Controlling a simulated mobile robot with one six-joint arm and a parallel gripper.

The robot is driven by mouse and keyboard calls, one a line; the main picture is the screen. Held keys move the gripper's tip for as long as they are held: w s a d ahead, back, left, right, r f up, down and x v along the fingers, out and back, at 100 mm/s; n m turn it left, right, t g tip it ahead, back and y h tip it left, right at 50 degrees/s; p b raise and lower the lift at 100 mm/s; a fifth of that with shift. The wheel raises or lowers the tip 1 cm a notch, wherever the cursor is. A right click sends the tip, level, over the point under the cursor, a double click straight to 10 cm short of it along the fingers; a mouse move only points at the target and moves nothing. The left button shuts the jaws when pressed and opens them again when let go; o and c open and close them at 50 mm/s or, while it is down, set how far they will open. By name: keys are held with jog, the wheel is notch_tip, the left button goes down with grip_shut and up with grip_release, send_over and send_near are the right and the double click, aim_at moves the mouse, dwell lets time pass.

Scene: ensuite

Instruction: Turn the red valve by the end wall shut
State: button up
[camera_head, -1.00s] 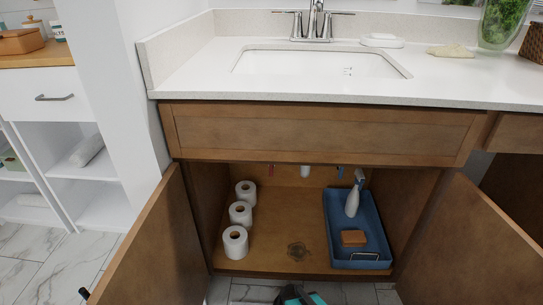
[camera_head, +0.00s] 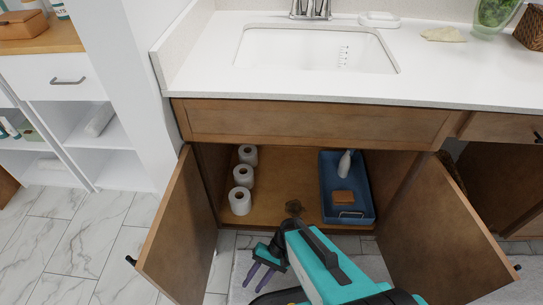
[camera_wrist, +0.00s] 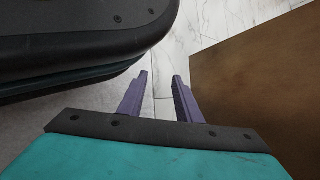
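The red valve does not show now; the cabinet's top edge hides the upper back of the open sink cabinet (camera_head: 268,190). My gripper (camera_head: 256,282) is low in front of the cabinet, outside it, near the left door, with its purple fingers pointing down. In the wrist view my gripper (camera_wrist: 161,76) has its two fingers apart with only floor between them. It is open and empty.
The left door (camera_head: 182,235) and right door (camera_head: 440,230) stand open. Several toilet rolls (camera_head: 240,201) line the cabinet's left side. A blue tray (camera_head: 327,208) with a spray bottle (camera_head: 344,163) and brown block (camera_head: 343,197) sits right.

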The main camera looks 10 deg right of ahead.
jog(key=s+d+r+n+h+p, duration=0.1)
jog(key=d+r+h+p, duration=0.15)
jog(key=r+p, duration=1.1)
jog(key=s+d+r+n+h+p, duration=0.1)
jog(key=d+r+p, duration=0.3)
jog(key=r+p, duration=0.95)
jog(key=d+r+n+h+p, duration=0.1)
jog(key=d+r+h+p, duration=0.3)
jog(key=d+p, duration=0.4)
jog(key=shift+s+d+n, duration=0.25)
jog(key=shift+d+n, duration=0.05)
jog(key=shift+d, duration=0.2)
